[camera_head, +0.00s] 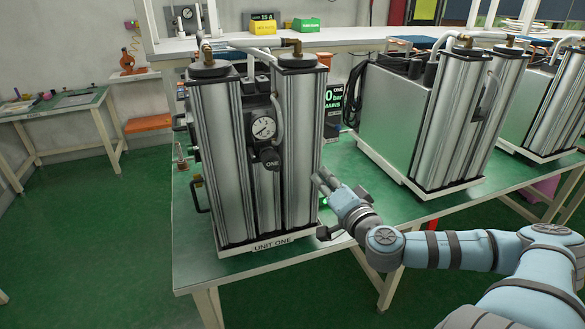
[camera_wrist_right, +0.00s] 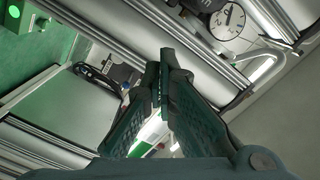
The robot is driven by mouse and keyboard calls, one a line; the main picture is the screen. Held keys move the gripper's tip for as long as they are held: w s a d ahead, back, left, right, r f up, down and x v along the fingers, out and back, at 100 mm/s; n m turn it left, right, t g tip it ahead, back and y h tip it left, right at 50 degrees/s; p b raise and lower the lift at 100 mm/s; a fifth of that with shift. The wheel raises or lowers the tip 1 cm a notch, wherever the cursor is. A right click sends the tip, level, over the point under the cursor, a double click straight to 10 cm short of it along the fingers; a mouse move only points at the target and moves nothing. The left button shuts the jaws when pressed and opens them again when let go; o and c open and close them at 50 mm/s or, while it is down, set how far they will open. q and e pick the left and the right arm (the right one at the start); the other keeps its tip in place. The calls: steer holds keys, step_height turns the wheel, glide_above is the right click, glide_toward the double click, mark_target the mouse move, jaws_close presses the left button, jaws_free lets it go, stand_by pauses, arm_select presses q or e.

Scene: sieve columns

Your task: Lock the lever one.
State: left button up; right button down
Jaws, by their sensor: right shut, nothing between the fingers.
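Unit one (camera_head: 235,160) is a pair of tall silver columns on a white base labelled "UNIT ONE". A round pressure gauge (camera_head: 263,128) sits between the columns, and part of it also shows in the wrist view (camera_wrist_right: 228,20). Just below the gauge is a black part marked "ONE" (camera_head: 271,158); I cannot tell whether it is the lever or how it is set. My right gripper (camera_head: 323,180) is shut and empty, beside the right column, right of and lower than the black part. In the wrist view its fingers (camera_wrist_right: 166,58) meet. My left gripper is out of view.
Unit one stands on a green-topped table (camera_head: 245,270). A similar silver unit (camera_head: 445,110) stands to its right, and another at the far right. Black handles (camera_head: 200,195) stick out on unit one's left side. The table front is clear.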

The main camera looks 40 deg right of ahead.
mark_target(286, 161)
steer(key=b+x, duration=0.3)
steer(key=x, duration=0.6)
steer(key=shift+w, duration=0.25)
steer(key=shift+w+a+f, duration=0.95)
steer(key=shift+w+a, duration=0.1)
steer(key=shift+a, duration=0.1)
steer(key=shift+w+a+f, duration=0.1)
steer(key=shift+a+f, duration=0.05)
steer(key=shift+a, duration=0.1)
steer(key=shift+d, duration=0.1)
steer(key=shift+f, duration=0.1)
steer(key=shift+m, duration=0.3)
steer(key=shift+f+m, duration=0.15)
steer(key=shift+m, duration=0.25)
